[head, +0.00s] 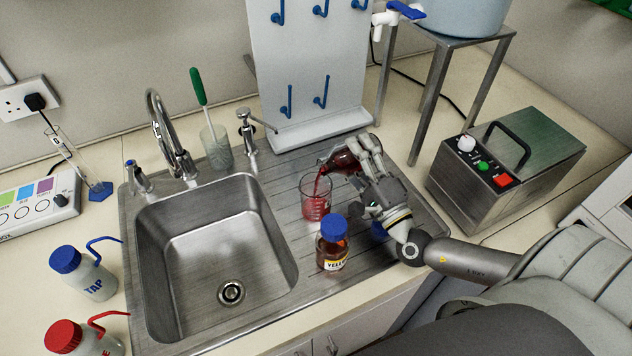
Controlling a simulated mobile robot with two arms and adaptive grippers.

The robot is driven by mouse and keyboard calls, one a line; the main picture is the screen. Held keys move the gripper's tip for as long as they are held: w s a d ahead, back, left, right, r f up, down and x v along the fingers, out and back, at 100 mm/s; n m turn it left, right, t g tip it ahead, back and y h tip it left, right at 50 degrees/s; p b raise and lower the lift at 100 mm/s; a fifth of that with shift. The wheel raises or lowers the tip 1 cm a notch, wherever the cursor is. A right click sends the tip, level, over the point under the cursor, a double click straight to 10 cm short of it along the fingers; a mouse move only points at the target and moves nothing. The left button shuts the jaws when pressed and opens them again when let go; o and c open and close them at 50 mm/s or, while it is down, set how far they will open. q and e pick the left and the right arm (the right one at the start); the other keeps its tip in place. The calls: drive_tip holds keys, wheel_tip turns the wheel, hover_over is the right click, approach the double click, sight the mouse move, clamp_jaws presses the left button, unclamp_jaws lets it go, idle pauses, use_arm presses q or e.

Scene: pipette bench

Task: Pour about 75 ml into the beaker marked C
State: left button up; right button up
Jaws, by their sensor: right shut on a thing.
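A clear glass beaker (313,205) stands upright on the ribbed drainboard right of the sink basin, with red liquid in its lower part. I cannot read a letter C on it. My right gripper (359,158) is shut on a bottle of dark red liquid (338,162). It holds the bottle tilted to the left, above and just right of the beaker. A thin red stream runs from the bottle's mouth into the beaker. The fingers hide much of the bottle. My left gripper is not in view.
A blue cap (379,231) lies beside my right wrist. The sink basin (215,250) is open at left. A grey metal box (505,165) stands at right.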

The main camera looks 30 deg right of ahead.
drive_tip(key=shift+d+r+n+p, duration=0.25)
drive_tip(key=shift+n+p, duration=0.05)
drive_tip(key=shift+n, duration=0.1)
idle(0.6)
drive_tip(key=shift+r+n, duration=0.25)
drive_tip(key=shift+n, duration=0.15)
idle(0.4)
wheel_tip(320, 180, down, 2)
drive_tip(key=shift+f+m+b, duration=0.2)
drive_tip(key=shift+m+b, duration=0.9)
drive_tip(key=shift+b, duration=0.1)
drive_tip(key=shift+d+r+m+h, duration=0.1)
drive_tip(key=shift+d+m+h, duration=0.1)
drive_tip(key=shift+m+h, duration=0.3)
drive_tip(key=shift+d+r+m+h, duration=0.1)
drive_tip(key=shift+d+m+h, duration=0.1)
drive_tip(key=shift+m, duration=0.5)
drive_tip(key=shift+w+d+r+m, duration=0.1)
drive_tip(key=shift+r+m, duration=0.05)
drive_tip(key=shift+m, duration=0.35)
drive_tip(key=shift+r+m+h+p, duration=0.2)
drive_tip(key=shift+m+h+p, duration=0.2)
drive_tip(key=shift+m, duration=0.5)
drive_tip(key=shift+a, duration=0.2)
drive_tip(key=shift+f, duration=0.1)
